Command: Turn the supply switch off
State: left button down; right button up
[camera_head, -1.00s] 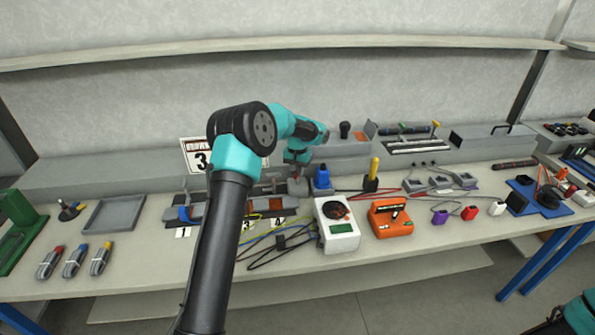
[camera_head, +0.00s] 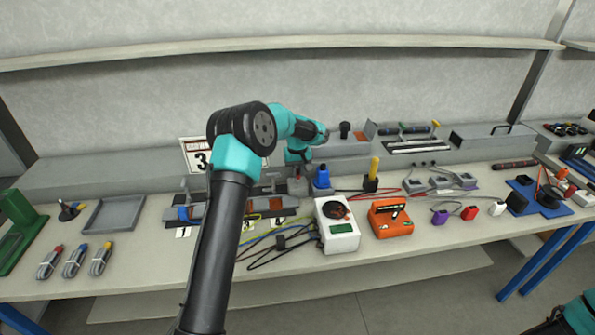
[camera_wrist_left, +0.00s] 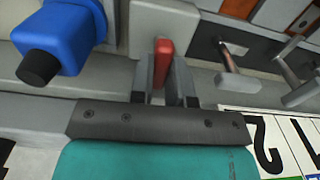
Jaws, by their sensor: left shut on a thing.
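A red switch lever (camera_wrist_left: 164,58) stands between the fingers of my left gripper (camera_wrist_left: 164,88) in the left wrist view. The fingers are shut on it. In the head view my left gripper (camera_head: 298,164) is over a small grey block (camera_head: 297,187), just left of a blue plug (camera_head: 321,177). The lever is too small and covered there to read its position. The blue plug (camera_wrist_left: 62,38) with its black end shows at the upper left in the wrist view. My right gripper does not show.
A white meter (camera_head: 338,232) and an orange box (camera_head: 391,220) stand in front, with loose cables beside them. A yellow-handled lever (camera_head: 373,172) is to the right. In the wrist view, metal levers (camera_wrist_left: 238,78) stand to the right.

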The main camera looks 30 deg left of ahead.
aim_at(298, 172)
pick_arm(q)
jog(key=c, duration=1.1)
grip_release()
jog(key=shift+r, duration=0.1)
notch_tip(298, 172, up, 17)
jog(key=shift+r, duration=0.15)
jog(key=shift+d, duration=0.1)
